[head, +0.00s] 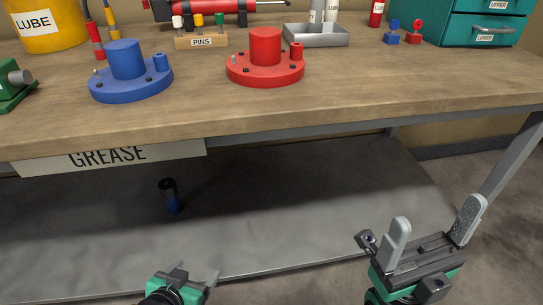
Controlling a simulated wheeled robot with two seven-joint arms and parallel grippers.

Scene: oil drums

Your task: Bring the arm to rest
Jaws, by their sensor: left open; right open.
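My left gripper (190,276) is at the bottom edge, left of centre, in front of the bench's lower shelf. Its fingers are only partly visible, spread apart with nothing between them. My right gripper (433,226) is at the lower right, in front of the bench. Its two grey fingers point up and stand wide apart, with nothing between them. Both grippers are below the level of the worktop and touch nothing that I can see.
The wooden worktop (350,92) holds a blue flanged part (125,62), a red flanged part (265,50), a pins block (201,41), a grey tray (303,38) and a teal drawer cabinet (480,25). A dark blue cylinder (172,196) stands on the lower shelf (300,200).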

